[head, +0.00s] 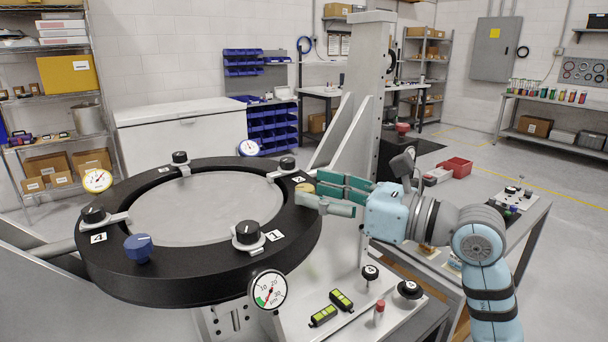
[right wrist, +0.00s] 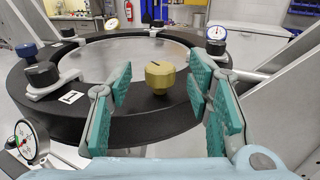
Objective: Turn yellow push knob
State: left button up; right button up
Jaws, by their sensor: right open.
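The yellow push knob (head: 306,187) sits on the right side of the black mirror ring (head: 200,280), beside a label. In the right wrist view the knob (right wrist: 160,76) is a gold faceted cap with a dark slot on top. My right gripper (head: 312,191) comes in from the right, its fingers pointing at the knob. It is open, with teal pads on both sides of the knob in the right wrist view (right wrist: 159,90). Gaps show between knob and pads there. Fingers partly cover the knob in the head view. My left gripper is not in view.
A blue knob (head: 138,249) and several black knobs, such as one by label 1 (head: 247,233), stand on the ring. Dial gauges, one at the front (head: 268,289), sit at its edge. A grey upright post (head: 357,90) stands behind my right gripper.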

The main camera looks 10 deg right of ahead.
aim_at(306, 187)
jog(key=shift+x, duration=1.6)
grip_shut()
